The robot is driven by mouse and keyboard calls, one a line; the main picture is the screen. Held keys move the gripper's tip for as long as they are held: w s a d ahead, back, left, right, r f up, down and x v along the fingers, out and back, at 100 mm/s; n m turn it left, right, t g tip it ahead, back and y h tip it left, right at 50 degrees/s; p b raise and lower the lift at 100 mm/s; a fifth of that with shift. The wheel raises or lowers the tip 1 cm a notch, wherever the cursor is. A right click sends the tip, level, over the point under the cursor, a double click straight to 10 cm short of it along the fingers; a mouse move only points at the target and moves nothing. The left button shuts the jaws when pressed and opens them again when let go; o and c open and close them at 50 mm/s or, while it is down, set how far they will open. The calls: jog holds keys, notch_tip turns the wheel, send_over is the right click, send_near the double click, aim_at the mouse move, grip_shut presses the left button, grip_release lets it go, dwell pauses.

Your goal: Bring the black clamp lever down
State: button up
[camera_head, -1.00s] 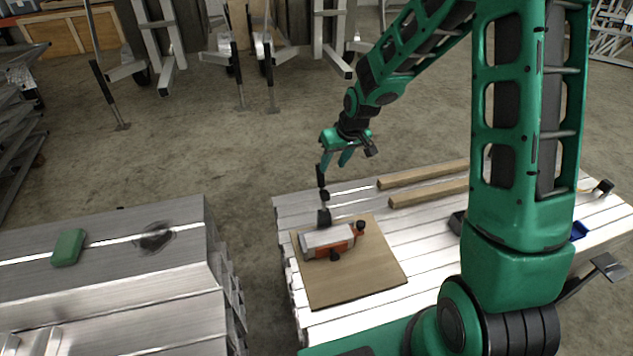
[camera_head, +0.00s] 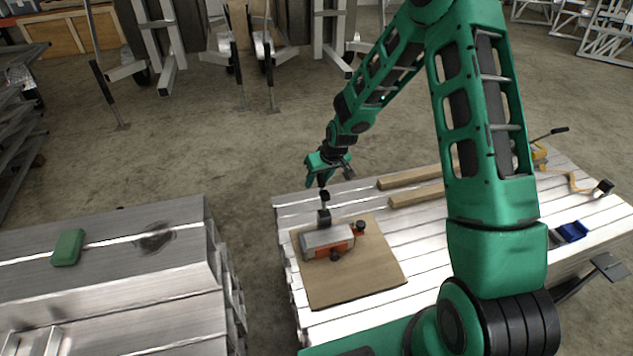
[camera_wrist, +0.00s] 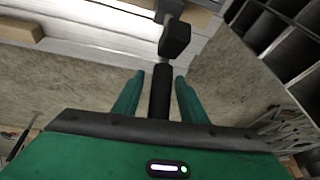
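The black clamp lever (camera_wrist: 160,88) stands up from the clamp (camera_head: 324,217) at the back edge of the wooden board (camera_head: 350,285). In the wrist view the lever's dark grip lies between the two green fingers of my gripper (camera_wrist: 160,85), with a narrow gap on each side. In the head view my gripper (camera_head: 322,182) is over the upper end of the lever, which it mostly hides. The fingers are open. A grey and orange block-shaped tool (camera_head: 328,242) lies on the board beside the clamp.
The board lies on a slatted aluminium bed (camera_head: 420,250). Two wooden bars (camera_head: 415,177) lie to its right, with blue parts (camera_head: 572,231) and a yellow tool (camera_head: 540,155) farther right. A green block (camera_head: 68,247) sits on the left metal stack (camera_head: 150,265).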

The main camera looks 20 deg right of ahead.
jog(key=shift+w+f, duration=0.15)
jog(key=shift+f, duration=0.25)
grip_shut()
